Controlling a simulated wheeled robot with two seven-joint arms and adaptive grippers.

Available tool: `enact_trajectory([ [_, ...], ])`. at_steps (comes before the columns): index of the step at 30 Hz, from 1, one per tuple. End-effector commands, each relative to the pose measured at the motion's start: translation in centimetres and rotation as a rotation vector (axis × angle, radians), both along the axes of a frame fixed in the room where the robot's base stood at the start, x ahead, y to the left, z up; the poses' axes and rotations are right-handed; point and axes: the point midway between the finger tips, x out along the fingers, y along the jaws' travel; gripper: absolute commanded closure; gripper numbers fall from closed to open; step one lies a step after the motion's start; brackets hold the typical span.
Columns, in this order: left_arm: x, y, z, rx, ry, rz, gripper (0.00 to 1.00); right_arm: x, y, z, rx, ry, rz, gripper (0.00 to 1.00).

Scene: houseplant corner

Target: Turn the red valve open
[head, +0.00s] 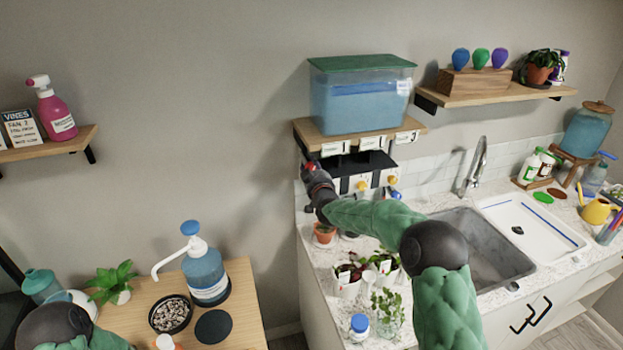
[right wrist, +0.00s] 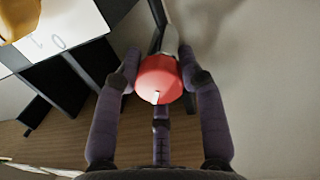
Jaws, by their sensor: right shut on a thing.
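The red valve (right wrist: 158,80) is a round red knob with a white mark, on a grey stem by the wall. In the head view only a small red bit of the valve (head: 311,167) shows at the left end of the black valve panel, under the shelf. My right gripper (right wrist: 160,85) is shut on the red valve, with dark fingers on both sides of it and one below. In the head view my right gripper (head: 314,178) reaches to the panel and hides most of the valve. My left arm shows at the lower left; its gripper is not in view.
Yellow valves (head: 392,181) sit beside the red one on the panel (head: 372,162). A blue water tank (head: 361,98) stands on the shelf above. Potted seedlings (head: 348,274) and a small terracotta pot (head: 324,233) stand on the counter below my right arm, left of the sink (head: 480,250).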

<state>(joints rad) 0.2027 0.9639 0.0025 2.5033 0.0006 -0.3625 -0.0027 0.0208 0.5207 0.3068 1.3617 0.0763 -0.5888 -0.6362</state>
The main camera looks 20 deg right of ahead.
Motion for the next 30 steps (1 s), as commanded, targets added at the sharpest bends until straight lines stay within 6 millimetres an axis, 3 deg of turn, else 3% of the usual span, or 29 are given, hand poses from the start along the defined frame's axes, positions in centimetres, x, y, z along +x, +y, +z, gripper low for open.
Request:
enact_trajectory([
  [1,0.0,0.0,-1.2,0.0,0.0,0.0,0.6,0.0,0.0,-0.5,0.043,0.001,0.001,0.93],
  [18,0.0,0.0,-8.2,0.0,0.0,0.0,0.6,0.0,0.0,-0.5,0.582,0.02,0.002,0.93],
  [30,0.0,0.0,-12.4,0.0,0.0,0.0,0.6,0.0,0.0,-0.5,0.888,0.032,0.001,0.93],
])
